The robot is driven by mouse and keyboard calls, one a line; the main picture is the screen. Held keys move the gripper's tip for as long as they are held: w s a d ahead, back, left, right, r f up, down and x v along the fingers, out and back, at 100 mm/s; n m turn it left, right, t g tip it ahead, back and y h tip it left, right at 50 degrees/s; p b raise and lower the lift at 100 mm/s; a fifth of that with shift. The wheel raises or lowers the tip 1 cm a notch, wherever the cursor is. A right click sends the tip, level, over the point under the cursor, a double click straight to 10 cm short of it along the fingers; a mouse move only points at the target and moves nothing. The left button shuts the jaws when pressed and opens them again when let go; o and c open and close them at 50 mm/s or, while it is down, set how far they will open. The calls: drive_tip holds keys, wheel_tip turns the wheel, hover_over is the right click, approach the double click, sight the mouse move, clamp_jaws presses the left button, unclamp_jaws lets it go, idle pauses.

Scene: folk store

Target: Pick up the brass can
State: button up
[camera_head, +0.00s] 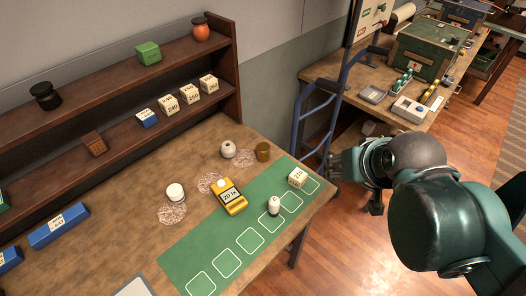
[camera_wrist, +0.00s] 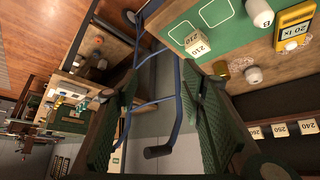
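My gripper (camera_head: 350,165) is off the table's right side, apart from the can. In the wrist view my gripper (camera_wrist: 158,95) has its two green fingers spread wide with nothing held between them.
A white round pot (camera_head: 228,149) is close left of the can. A 210 block (camera_head: 297,178) and white bottle (camera_head: 274,205) stand on the green mat (camera_head: 190,255). A blue metal frame (camera_head: 318,120) rises between the tables. A shelf (camera_head: 110,95) lines the wall.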

drive_tip(key=shift+o, duration=1.1)
drive_tip(key=n+g+p, duration=0.7)
drive_tip(key=n+p, duration=0.9)
drive_tip(key=n, duration=0.3)
hover_over(262, 147)
drive_tip(key=f, duration=0.4)
drive_tip(key=d+f, duration=0.1)
drive_tip(key=f, duration=0.2)
drive_tip(key=shift+w+a+f+n, duration=0.1)
drive_tip(key=shift+a+f+n, duration=0.35)
drive_tip(key=shift+f, duration=0.2)
